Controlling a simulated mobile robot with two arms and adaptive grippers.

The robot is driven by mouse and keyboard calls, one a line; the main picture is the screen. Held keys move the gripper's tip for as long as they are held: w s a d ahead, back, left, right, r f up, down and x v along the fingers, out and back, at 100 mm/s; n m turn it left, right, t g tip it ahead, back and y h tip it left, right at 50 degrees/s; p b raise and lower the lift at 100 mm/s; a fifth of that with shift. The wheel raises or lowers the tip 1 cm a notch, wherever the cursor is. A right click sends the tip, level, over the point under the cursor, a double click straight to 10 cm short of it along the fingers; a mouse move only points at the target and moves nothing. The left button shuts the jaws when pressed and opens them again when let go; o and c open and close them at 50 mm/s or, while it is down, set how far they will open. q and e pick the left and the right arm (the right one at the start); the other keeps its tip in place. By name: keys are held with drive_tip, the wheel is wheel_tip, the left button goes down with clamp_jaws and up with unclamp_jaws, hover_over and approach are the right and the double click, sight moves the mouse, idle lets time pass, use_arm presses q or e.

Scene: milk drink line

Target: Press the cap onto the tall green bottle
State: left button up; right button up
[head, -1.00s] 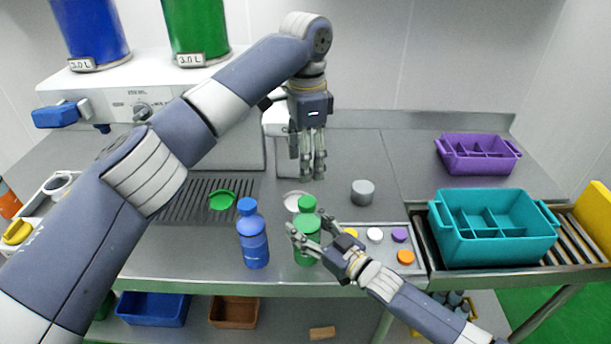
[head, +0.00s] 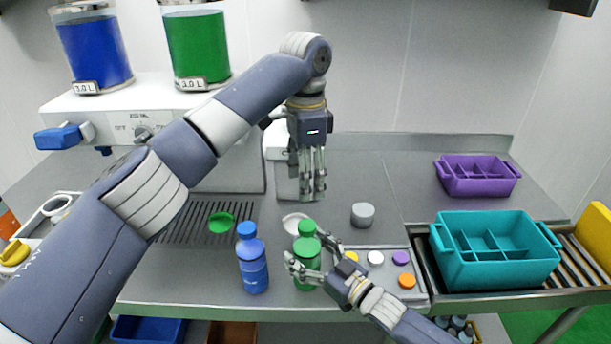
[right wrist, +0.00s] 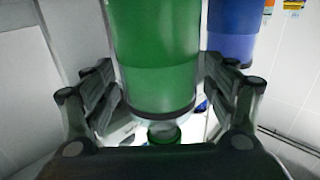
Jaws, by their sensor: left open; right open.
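The tall green bottle (head: 307,277) stands upright near the counter's front edge. A green cap (head: 306,228) sits at its top; I cannot tell how firmly it is seated. My right gripper (head: 306,254) is open, its fingers spread on either side of the bottle. In the right wrist view the green bottle (right wrist: 155,60) appears inverted between the open fingers (right wrist: 165,95), with its green cap (right wrist: 163,133) lower down. Contact is unclear. My left gripper (head: 313,198) is open and empty, fingers pointing down, above the cap in the picture with a gap between.
A blue bottle (head: 253,268) stands just left of the green one. A cap tray (head: 388,280) with several caps lies to the right. A grey cylinder (head: 362,215), a white disc (head: 293,223) and a green disc (head: 220,222) lie behind. A teal crate (head: 495,262) stands far right.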

drive_tip(key=v, duration=1.1)
drive_tip(key=shift+s+d, duration=0.2)
drive_tip(key=shift+d, duration=0.05)
